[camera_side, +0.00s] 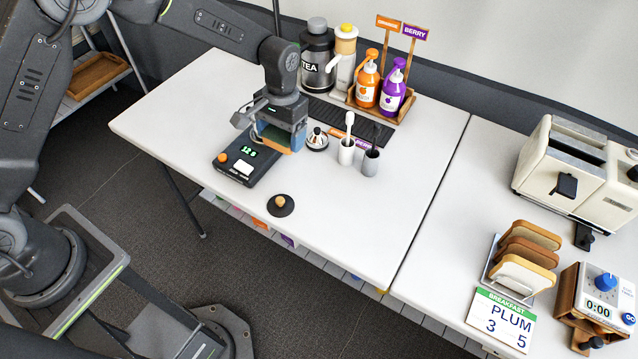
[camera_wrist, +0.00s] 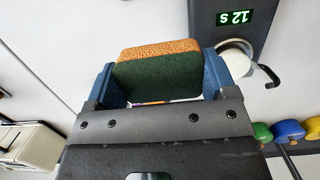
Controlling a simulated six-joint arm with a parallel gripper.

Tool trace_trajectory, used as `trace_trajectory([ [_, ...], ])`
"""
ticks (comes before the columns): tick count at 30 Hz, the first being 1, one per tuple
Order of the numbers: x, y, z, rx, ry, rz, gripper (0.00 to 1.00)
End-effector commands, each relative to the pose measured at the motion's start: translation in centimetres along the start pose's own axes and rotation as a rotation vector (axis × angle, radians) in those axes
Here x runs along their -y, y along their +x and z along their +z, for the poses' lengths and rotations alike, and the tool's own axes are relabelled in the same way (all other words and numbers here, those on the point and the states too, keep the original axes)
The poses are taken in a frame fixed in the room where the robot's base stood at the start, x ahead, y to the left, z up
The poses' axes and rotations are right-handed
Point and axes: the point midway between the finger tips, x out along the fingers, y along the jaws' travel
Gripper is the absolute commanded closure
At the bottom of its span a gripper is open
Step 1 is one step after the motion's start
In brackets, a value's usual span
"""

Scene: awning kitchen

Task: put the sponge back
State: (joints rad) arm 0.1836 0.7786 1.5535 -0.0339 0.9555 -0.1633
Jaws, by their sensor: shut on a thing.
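My gripper (camera_side: 281,137) has blue fingers and is shut on the sponge, above the left part of the white table. In the side view only the sponge's orange edge (camera_side: 275,149) shows below the fingers. In the wrist view the sponge (camera_wrist: 160,72) shows a dark green face and an orange face, and sits between the two blue fingers of my gripper (camera_wrist: 160,85). From these views I cannot tell whether the sponge touches the table. I cannot make out a holder for it.
A black device (camera_side: 245,158) with a lit display stands left of my gripper. A small silver pot (camera_side: 317,140), a white cup (camera_side: 346,153) and a grey cup (camera_side: 370,163) stand to its right. A black knobbed disc (camera_side: 281,206) lies nearer the front. The table's front right is clear.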

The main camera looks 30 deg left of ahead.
Motion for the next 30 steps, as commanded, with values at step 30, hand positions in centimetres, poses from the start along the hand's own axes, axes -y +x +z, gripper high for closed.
trace_trajectory([
  [30,-11.3,10.2,-1.9,0.003,0.001,-0.001,0.44],
])
